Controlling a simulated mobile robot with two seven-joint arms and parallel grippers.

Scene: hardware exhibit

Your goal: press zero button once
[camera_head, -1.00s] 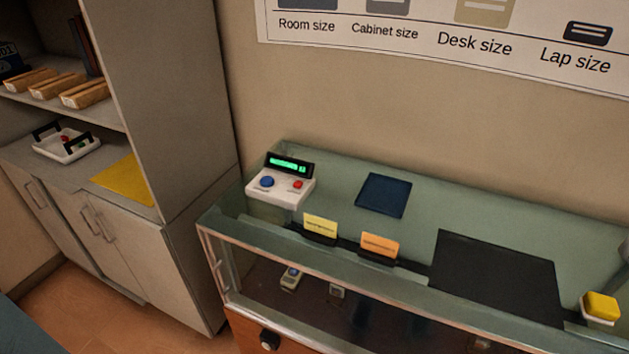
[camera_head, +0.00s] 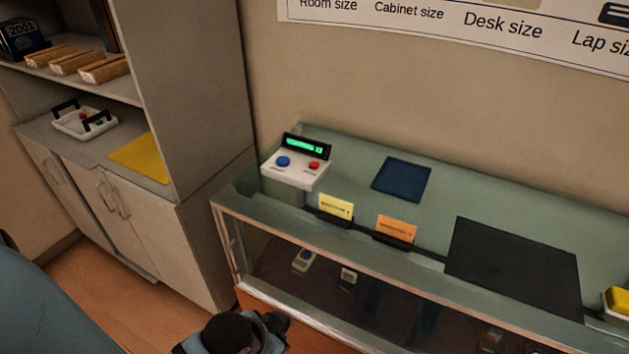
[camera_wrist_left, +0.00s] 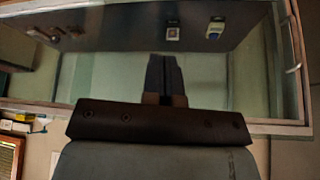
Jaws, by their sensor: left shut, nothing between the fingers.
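A white console (camera_head: 297,170) stands on the left end of the glass case top. It has a blue button (camera_head: 283,161), a red button (camera_head: 314,165) and a lit green display (camera_head: 305,146). The labels by its buttons are too small to read, so I cannot tell which is zero. My left gripper (camera_wrist_left: 165,60) is shut and empty in the left wrist view, in front of the glass case. It touches no button that I can see. My right gripper is not in view.
The glass case (camera_head: 345,236) holds small devices inside. On top are a yellow card (camera_head: 336,206), an orange card (camera_head: 396,228), a blue pad (camera_head: 402,180), a black mat (camera_head: 514,265) and a yellow button box (camera_head: 618,302). A shelf unit (camera_head: 195,100) stands left, holding a white tray (camera_head: 84,122).

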